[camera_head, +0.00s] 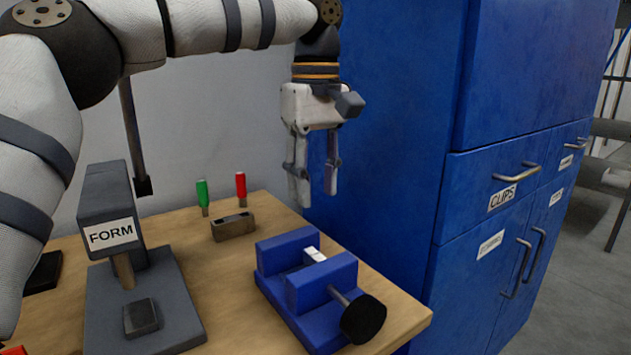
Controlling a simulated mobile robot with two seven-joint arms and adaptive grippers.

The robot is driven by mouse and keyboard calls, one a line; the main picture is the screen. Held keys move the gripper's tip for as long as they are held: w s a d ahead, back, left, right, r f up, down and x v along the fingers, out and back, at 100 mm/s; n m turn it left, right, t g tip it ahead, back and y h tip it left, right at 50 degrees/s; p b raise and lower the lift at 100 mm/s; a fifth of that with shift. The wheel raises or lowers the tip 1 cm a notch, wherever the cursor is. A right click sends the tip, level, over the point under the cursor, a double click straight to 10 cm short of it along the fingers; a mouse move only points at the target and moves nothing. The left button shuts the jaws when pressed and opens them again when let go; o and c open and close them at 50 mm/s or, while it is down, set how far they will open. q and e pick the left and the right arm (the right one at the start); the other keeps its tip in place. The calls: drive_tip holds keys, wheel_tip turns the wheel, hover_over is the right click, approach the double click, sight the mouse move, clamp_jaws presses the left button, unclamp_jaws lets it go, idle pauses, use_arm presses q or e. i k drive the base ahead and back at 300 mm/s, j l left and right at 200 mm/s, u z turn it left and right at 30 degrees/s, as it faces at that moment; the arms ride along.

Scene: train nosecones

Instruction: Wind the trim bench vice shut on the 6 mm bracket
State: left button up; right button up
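The blue bench vice (287,255) stands at the right end of the wooden bench. Its screw (339,296) runs out toward the front right to a dark round knob (363,320). A small white piece, which looks like the bracket (315,254), sits between the jaws with its top showing. I cannot tell whether both jaws touch it. My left gripper (315,190) hangs fingers-down above the back of the vice, clear of vice and bracket. Its fingers are apart with nothing between them. My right gripper is not in view.
A grey press labelled FORM (111,232) stands at the left of the wooden bench (225,285). A small block (233,227) and green (203,194) and red-handled (241,186) tools are at the back. A tall blue cabinet (400,130) rises close behind and right of the vice.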

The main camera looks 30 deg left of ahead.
sight(363, 317)
drive_tip(key=k+l, duration=1.15)
drive_tip(key=k, duration=0.15)
